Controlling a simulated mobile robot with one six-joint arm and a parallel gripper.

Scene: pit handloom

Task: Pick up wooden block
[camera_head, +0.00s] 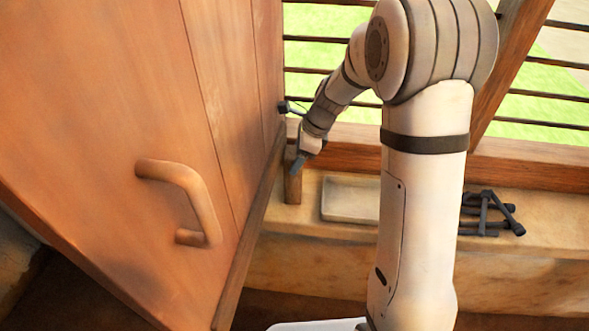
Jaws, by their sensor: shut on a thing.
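The wooden block (292,190) is a small brown upright piece on the ledge, close to the edge of the wooden door. My gripper (299,164) reaches down to its top from the upper right and is shut on it. The fingers and the upper part of the block are small in view, and their exact contact is hard to make out. The block's base appears to be at the ledge surface; I cannot tell whether it is lifted.
The large wooden door (110,120) with a handle (200,200) fills the left, close beside my gripper. A shallow pale tray (348,200) lies right of the block. Dark metal pieces (490,214) lie farther right on the ledge (310,250). A barred window (535,92) is behind.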

